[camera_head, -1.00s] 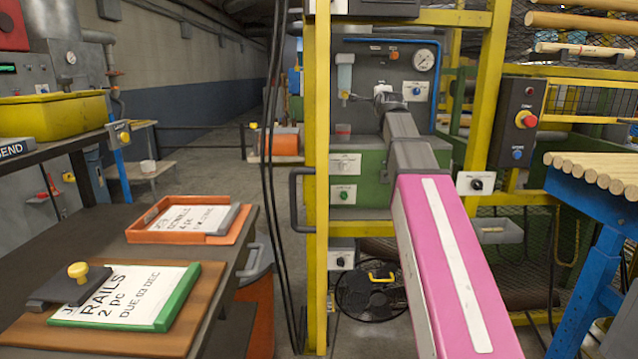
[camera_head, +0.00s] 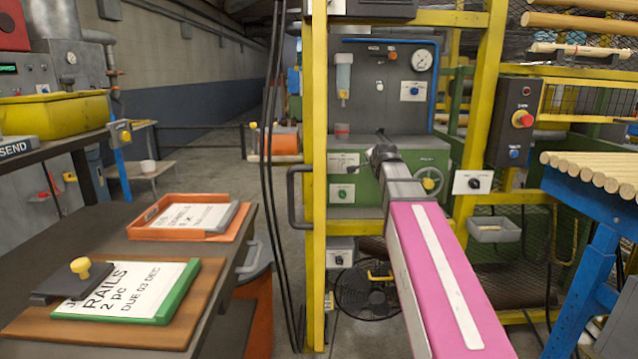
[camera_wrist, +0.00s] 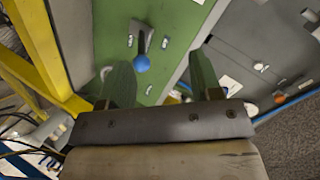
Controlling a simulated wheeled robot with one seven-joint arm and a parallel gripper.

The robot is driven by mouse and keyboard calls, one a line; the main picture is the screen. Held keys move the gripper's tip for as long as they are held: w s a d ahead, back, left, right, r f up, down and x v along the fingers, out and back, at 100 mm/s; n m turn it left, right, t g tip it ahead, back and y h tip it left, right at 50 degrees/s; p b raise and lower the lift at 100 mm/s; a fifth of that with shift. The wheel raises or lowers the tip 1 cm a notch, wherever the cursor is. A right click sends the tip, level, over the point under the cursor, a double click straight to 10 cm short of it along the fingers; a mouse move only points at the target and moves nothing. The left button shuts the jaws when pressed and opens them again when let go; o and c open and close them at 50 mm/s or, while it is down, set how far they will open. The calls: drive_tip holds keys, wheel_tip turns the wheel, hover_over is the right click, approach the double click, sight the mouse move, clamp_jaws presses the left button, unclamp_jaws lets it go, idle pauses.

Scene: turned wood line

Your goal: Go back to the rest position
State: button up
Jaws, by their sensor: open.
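My arm, with a long pink and white section, reaches from the bottom of the head view toward the green machine (camera_head: 405,190). My gripper (camera_head: 378,138) is at its far end, in front of the machine, small and partly hidden by my wrist. In the wrist view my gripper (camera_wrist: 165,80) shows two green fingers spread apart with nothing between them. Beyond the fingers is a green panel with a blue ball-ended lever (camera_wrist: 141,63); the fingers look apart from it.
A yellow post (camera_head: 315,180) stands just left of my arm, with black cables hanging beside it. A dark bench (camera_head: 225,275) at left holds an orange tray (camera_head: 140,233) and a RAILS card (camera_head: 125,290). A blue rack (camera_head: 590,180) with wooden rods stands at right.

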drive_tip(key=s+f+n+g, duration=0.3)
drive_tip(key=s+f, duration=0.3)
drive_tip(key=f, duration=0.7)
drive_tip(key=s+f+n+g, duration=0.35)
drive_tip(key=s+f, duration=0.25)
drive_tip(key=f, duration=0.6)
drive_tip(key=s+f+n+g, duration=0.5)
drive_tip(key=s+f+g, duration=0.1)
drive_tip(key=s+f, duration=1)
drive_tip(key=shift+s+a, duration=0.45)
drive_tip(key=shift+s, duration=0.45)
drive_tip(key=shift+n+g, duration=0.25)
